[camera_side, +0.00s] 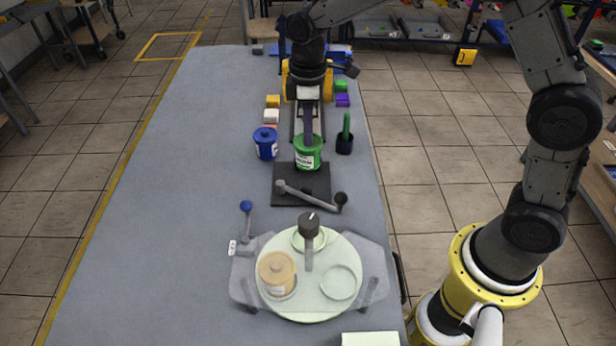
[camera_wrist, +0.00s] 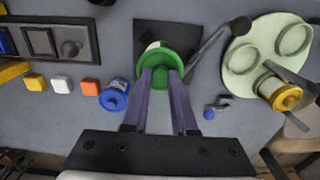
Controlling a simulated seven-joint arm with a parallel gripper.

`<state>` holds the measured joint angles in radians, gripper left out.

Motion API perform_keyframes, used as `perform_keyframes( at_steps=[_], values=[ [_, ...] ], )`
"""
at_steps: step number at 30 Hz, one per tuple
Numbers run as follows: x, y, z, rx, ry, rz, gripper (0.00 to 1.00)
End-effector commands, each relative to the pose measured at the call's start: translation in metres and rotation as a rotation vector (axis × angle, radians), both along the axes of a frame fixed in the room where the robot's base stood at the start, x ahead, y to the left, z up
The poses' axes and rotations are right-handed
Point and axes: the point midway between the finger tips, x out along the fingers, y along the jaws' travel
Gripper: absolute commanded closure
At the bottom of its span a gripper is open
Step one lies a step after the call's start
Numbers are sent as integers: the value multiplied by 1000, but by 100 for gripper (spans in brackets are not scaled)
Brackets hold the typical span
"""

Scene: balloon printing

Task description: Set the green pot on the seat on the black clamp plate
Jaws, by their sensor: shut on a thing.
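The green pot (camera_side: 308,155), with a white label, is between the fingers of my gripper (camera_side: 308,138). In the wrist view the same green pot (camera_wrist: 157,60) shows with one finger on each side, and my gripper (camera_wrist: 161,75) is shut on it. The black clamp plate (camera_side: 287,197) lies on the table under and in front of the pot; it also shows in the wrist view (camera_wrist: 188,32). The pot is upright over the back part of the plate. I cannot tell whether its bottom touches. The seat is hidden under the pot.
A grey clamp lever (camera_side: 312,194) with a black knob crosses the plate's front. A blue pot (camera_side: 265,144) stands left; a dark cup (camera_side: 345,145) holding something green stands right. A pale round turntable (camera_side: 320,311) in front bears a beige-lidded pot (camera_side: 277,272). The table's left side is clear.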

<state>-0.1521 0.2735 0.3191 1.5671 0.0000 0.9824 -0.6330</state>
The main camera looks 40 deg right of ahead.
Motion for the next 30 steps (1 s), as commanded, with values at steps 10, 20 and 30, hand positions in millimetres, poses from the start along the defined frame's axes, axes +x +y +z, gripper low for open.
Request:
perform_keyframes(
  at_steps=[10, 20, 30],
  values=[
    [0, 0, -19, 0, 0, 0, 93],
    [0, 0, -29, 0, -1, 0, 93],
    [0, 0, -29, 0, -1, 0, 93]
  ],
)
